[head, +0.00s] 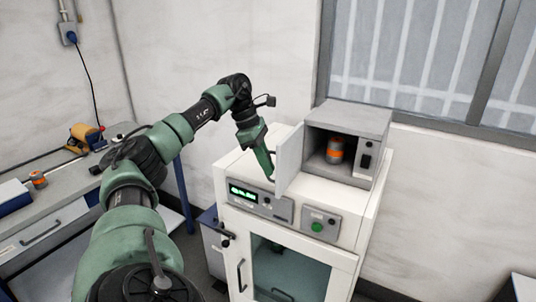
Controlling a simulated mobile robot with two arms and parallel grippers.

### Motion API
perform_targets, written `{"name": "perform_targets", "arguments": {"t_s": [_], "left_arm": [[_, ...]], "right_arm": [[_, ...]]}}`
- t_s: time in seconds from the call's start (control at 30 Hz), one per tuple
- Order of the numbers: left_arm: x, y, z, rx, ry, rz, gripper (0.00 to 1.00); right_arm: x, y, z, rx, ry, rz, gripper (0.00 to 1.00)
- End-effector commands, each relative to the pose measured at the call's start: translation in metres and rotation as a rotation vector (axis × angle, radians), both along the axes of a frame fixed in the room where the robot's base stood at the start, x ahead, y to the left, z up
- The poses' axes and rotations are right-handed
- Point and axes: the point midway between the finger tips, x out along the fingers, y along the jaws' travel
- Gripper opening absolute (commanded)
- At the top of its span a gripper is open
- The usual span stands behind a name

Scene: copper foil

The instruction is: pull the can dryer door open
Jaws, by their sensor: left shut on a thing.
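The can dryer (348,118) is a small grey box on top of a white cabinet. Its pale door (290,159) stands swung out at the left of the opening, so the inside shows. An orange and grey can (335,150) stands inside. My left gripper (268,173) reaches down from above at the outer side of the door and is shut on the door's handle, which is mostly hidden by the fingers. My right gripper is not in view.
The white cabinet (345,262) has a display panel, a green button and a glass front door with its own handle. A workbench (60,215) with a yellow tool (84,136) and another orange can (38,179) stands at the left. A window is behind the dryer.

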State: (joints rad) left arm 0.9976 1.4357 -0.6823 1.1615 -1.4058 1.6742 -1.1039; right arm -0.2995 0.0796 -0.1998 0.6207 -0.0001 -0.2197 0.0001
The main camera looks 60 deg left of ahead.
Motion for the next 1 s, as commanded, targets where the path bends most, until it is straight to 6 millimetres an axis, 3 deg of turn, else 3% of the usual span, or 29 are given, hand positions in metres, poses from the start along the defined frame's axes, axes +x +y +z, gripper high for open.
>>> {"name": "perform_targets", "arguments": {"t_s": [0.2,0.23,0.6,1.0], "left_arm": [[0.001,0.000,0.001,-0.001,-0.003,0.003,0.00],[0.001,0.000,0.001,-0.001,-0.003,0.003,0.18],[0.000,0.000,0.003,-0.001,-0.003,0.001,0.18],[-0.013,0.018,0.061,-0.002,-0.006,0.003,0.18]], "right_arm": [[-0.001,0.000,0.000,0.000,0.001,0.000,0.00],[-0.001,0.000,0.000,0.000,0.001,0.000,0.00],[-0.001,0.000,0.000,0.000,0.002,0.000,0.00],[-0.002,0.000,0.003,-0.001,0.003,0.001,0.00]]}}
